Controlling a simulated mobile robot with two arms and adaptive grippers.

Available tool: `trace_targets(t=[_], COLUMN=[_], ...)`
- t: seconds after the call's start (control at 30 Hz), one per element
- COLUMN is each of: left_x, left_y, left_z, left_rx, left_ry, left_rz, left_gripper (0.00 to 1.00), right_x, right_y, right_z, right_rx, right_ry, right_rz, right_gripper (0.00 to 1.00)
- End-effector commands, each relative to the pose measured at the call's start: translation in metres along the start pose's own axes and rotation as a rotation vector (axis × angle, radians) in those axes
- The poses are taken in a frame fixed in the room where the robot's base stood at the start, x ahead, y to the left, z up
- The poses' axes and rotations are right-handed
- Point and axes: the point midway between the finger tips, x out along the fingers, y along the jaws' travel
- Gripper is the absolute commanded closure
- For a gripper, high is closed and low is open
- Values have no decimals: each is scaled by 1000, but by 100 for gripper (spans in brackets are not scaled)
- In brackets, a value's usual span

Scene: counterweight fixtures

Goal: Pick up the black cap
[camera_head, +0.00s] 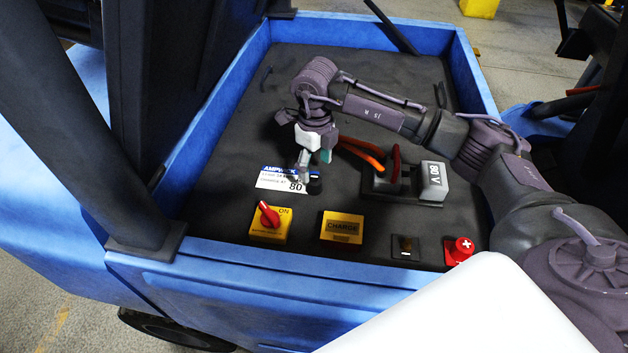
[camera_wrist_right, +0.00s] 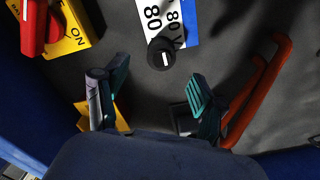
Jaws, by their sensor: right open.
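The black cap (camera_head: 314,185) is a small round knob with a white mark on top. It stands at the right edge of the white and blue label plate (camera_head: 272,180), partly hidden by my right gripper (camera_head: 311,168) in the head view. In the right wrist view the cap (camera_wrist_right: 160,58) shows whole, beyond the fingertips and roughly between their lines. My right gripper (camera_wrist_right: 148,84) is open and empty, with teal pads apart, above the dark panel. I cannot tell its exact height over the cap. My left gripper is not in view.
A yellow box with a red ON switch (camera_head: 268,219), a yellow CHARGE box (camera_head: 342,227) and a red plus terminal (camera_head: 460,248) line the near side. Blue walls (camera_head: 280,258) surround the panel.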

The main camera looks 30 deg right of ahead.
Motion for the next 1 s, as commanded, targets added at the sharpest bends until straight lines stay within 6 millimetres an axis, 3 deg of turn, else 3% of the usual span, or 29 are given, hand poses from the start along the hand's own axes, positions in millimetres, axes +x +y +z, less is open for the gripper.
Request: trace_targets(t=[0.23, 0.5, 0.77, 0.87, 1.0], left_x=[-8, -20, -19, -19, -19], left_y=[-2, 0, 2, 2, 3], left_z=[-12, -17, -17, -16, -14], left_rx=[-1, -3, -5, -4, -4], left_ry=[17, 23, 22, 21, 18], left_rz=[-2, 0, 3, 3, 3], left_gripper=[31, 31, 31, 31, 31], right_x=[18, 56, 62, 62, 61], right_y=[0, -1, -1, -1, -1], right_z=[-1, -1, 0, 0, 0], right_rx=[-1, -1, -1, -1, -1], right_ry=[3, 2, -1, -1, -1], right_rz=[1, 1, 0, 0, 0], right_gripper=[30, 30, 30, 42, 65])
